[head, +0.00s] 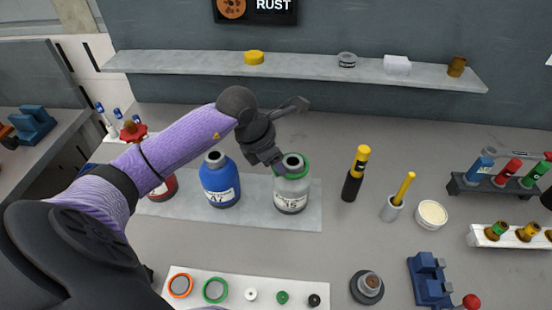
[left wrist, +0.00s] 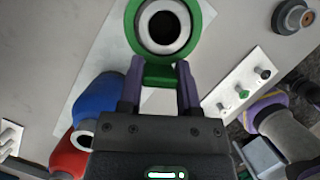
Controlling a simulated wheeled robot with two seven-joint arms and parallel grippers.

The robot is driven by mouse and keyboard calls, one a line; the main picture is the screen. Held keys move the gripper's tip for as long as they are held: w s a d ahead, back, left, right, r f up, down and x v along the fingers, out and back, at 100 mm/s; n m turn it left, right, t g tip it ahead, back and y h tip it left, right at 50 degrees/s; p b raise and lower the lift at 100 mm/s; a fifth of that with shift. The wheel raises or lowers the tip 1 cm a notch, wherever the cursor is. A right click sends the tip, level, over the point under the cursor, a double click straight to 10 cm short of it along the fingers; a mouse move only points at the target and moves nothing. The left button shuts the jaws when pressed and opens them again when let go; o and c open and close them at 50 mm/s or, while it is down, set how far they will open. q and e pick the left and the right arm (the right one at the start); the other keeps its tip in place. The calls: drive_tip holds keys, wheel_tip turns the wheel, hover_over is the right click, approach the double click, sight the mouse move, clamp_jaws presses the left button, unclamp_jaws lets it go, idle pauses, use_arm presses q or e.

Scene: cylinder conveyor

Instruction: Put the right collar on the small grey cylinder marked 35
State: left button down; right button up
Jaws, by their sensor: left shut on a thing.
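The small grey cylinder (head: 291,195) stands upright on a pale mat, with a label whose number ends in 5; its first digit is hard to read. A green collar (head: 305,168) is around its dark-mouthed neck. In the left wrist view the green collar (left wrist: 194,38) rings the pale neck (left wrist: 183,45). My left gripper (head: 281,166) is shut on the collar's green tab, with a finger on each side in the left wrist view (left wrist: 159,75). I cannot tell whether the collar is fully seated.
A blue cylinder (head: 221,190) and a red one (head: 163,188) stand left on the mat (head: 255,215). A white strip (head: 233,301) in front holds rings and small caps. A black-and-yellow tool (head: 353,180) stands to the right. Racks stand far right.

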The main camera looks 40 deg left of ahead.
use_arm(q)
drive_tip(key=shift+f+b, duration=0.3)
drive_tip(key=shift+f, duration=0.1)
drive_tip(key=shift+c, duration=1.1)
unclamp_jaws()
drive_tip(key=shift+r, duration=0.15)
wheel_tip(320, 180, up, 6)
drive_tip(key=p, duration=0.4)
drive_tip(key=shift+p, duration=0.35)
